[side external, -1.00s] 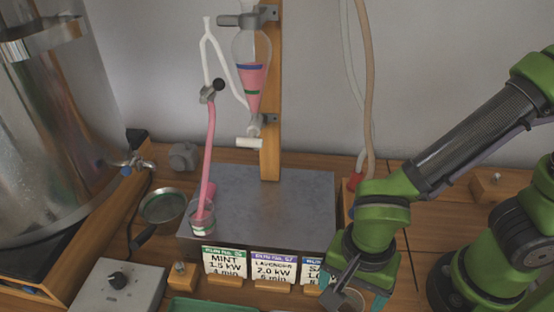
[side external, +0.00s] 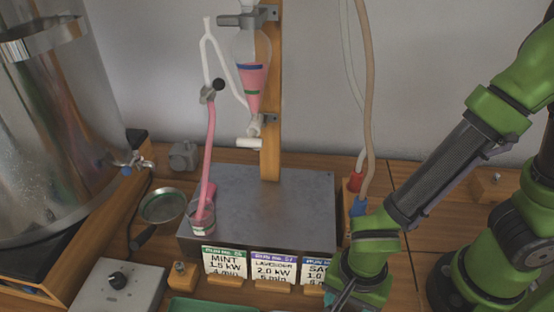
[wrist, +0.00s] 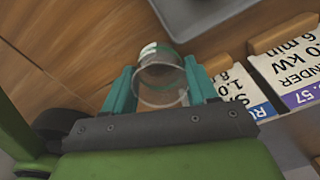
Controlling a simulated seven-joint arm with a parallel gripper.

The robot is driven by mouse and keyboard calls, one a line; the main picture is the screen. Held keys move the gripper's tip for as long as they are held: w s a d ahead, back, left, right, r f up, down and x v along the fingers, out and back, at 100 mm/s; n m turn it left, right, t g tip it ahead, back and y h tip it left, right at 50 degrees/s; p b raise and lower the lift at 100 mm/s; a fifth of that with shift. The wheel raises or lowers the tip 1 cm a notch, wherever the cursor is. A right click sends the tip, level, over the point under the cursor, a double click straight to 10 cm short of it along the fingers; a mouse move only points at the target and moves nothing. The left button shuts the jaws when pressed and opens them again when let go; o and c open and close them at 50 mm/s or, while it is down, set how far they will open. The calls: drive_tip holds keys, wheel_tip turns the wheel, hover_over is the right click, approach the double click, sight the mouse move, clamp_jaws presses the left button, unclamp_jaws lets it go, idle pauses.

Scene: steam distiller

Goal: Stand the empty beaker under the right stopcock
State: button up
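The empty beaker (wrist: 160,84) is clear glass with a pale and green band. It sits between the two teal fingers of my gripper (wrist: 160,80) in the wrist view. Both fingers are beside its walls; whether they press on it is unclear. In the side view my fingers are mostly cut off at the bottom edge and the beaker does not show clearly. A stopcock with a white handle (side external: 250,143) is under the pink-filled funnel (side external: 252,80). A second stopcock with a black knob (side external: 218,85) is to its left, above a pink tube or stream.
A beaker with pink liquid (side external: 202,218) stands at the left front of the grey metal block (side external: 285,205). Several run cards (side external: 272,268) line its front. Red and blue hose ends (side external: 358,206) are at its right. The block's top is clear under the funnel.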

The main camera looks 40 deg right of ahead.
drive_tip(key=c, duration=0.5)
wheel_tip(320, 180, up, 11)
drive_tip(key=n, duration=0.4)
drive_tip(key=w+r+n, duration=0.2)
drive_tip(key=w+n, duration=0.4)
drive_tip(key=w+d+r+n, duration=0.1)
drive_tip(key=w+d+r, duration=0.1)
drive_tip(key=w+d, duration=0.6)
drive_tip(key=w+d+r+n, duration=0.1)
drive_tip(key=w+d+n, duration=0.1)
drive_tip(key=w+d, duration=0.6)
drive_tip(key=d, duration=0.5)
drive_tip(key=shift+w+d+r, duration=0.2)
drive_tip(key=shift+w+r, duration=0.05)
drive_tip(key=shift+r, duration=0.1)
